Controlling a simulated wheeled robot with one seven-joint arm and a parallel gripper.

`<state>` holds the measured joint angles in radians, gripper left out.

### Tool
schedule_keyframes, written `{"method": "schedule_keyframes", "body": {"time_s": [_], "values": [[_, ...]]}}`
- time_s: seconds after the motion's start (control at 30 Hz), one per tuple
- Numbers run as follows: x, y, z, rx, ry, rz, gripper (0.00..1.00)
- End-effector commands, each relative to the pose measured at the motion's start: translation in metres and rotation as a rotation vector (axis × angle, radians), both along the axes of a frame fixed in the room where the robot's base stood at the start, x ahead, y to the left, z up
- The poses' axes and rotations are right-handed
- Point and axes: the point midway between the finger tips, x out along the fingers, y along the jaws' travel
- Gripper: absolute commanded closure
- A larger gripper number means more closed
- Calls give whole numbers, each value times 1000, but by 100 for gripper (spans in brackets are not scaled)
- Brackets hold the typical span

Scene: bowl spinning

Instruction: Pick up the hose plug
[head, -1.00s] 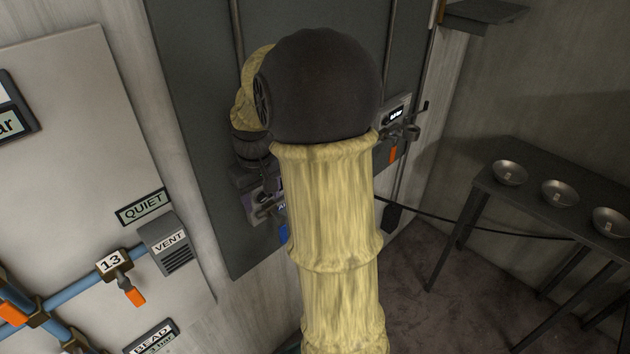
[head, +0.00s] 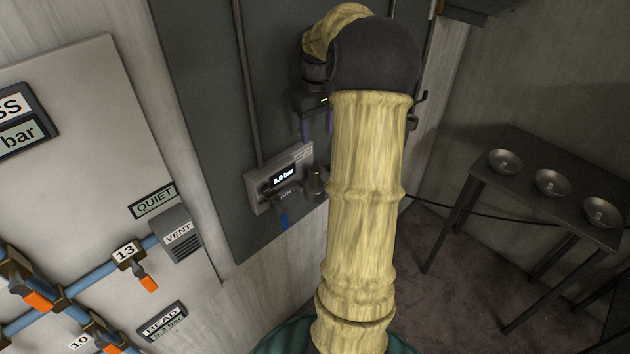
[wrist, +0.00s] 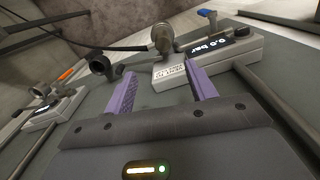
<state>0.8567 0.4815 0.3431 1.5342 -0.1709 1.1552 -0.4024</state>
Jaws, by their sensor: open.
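My gripper (wrist: 162,88) is open and empty in the wrist view, its two purple fingers spread in front of the dark panel. It also shows in part in the head view (head: 317,122), beside my forearm. A black hose (wrist: 62,42) runs across the wrist view beyond the fingertips; it also shows in the head view (head: 480,225). A dark ring-shaped fitting (wrist: 98,63) sits past the left fingertip, apart from it. A metallic round coupling (wrist: 162,38) stands beyond the gap. I cannot tell which of these is the hose plug.
Another box with an orange lever (wrist: 66,74) is at left in the wrist view. A table (head: 510,150) with three bowls stands right. The labelled pipe panel (head: 90,120) is left.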

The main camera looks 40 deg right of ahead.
Motion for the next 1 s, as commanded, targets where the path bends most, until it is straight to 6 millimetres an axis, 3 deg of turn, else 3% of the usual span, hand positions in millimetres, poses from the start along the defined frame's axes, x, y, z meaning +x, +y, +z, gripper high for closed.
{"method": "schedule_keyframes", "body": {"time_s": [0.6, 1.0], "values": [[-1, 0, -102, 2, 3, -1, 44], [0, 0, -109, 0, 0, -1, 44]]}}
